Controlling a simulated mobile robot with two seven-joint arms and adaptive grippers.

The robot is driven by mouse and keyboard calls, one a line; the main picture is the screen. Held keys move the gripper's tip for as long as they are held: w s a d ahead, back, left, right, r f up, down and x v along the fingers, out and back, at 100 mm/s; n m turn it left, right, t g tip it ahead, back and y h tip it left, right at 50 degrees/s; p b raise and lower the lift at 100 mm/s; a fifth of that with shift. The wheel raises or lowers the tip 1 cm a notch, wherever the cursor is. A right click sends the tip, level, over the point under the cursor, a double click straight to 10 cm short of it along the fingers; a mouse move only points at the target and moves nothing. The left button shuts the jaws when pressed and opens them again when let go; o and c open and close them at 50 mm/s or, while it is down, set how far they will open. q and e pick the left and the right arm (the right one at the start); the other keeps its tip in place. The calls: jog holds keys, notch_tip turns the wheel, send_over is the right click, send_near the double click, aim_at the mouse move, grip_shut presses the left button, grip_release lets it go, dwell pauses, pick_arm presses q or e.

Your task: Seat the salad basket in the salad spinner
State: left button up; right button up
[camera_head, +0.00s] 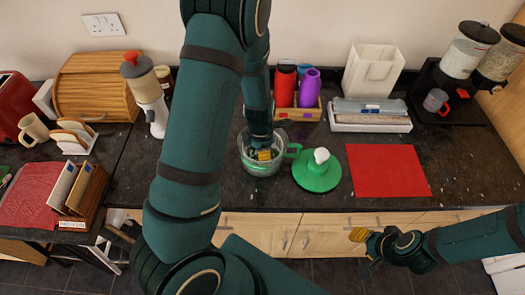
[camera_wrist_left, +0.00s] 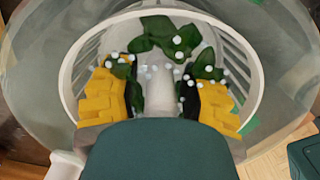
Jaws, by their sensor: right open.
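The salad spinner bowl (camera_head: 246,165) is clear with a green handle and stands on the dark counter. My left gripper (camera_head: 263,154) reaches down into it. In the left wrist view, the white slatted salad basket (camera_wrist_left: 256,75) is inside the clear bowl (camera_wrist_left: 22,85), with green leaves and white beads in it. The left gripper's yellow fingers (camera_wrist_left: 160,100) straddle the basket's white central post, with a narrow gap visible on each side. Whether the basket rests on the bowl's floor is hidden. The green lid (camera_head: 318,177) with a white knob lies right of the bowl. My right gripper (camera_head: 362,240) is open and empty before the counter's front edge.
A red mat (camera_head: 388,170) lies right of the lid. Behind stand a wooden crate with bottles (camera_head: 297,108), a white tray (camera_head: 370,122) and dispensers (camera_head: 466,52). A bread box (camera_head: 98,85), mug (camera_head: 33,129) and book rack (camera_head: 86,188) are on the left.

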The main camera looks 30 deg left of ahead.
pick_arm(q)
jog(key=shift+r, duration=0.55)
jog(key=r+p, duration=0.1)
jog(key=r, duration=0.4)
jog(key=r+p, duration=0.1)
jog(key=r, duration=0.5)
jog(key=shift+s+a+r, duration=0.1)
jog(key=shift+s+a, duration=0.05)
jog(key=shift+s, duration=0.05)
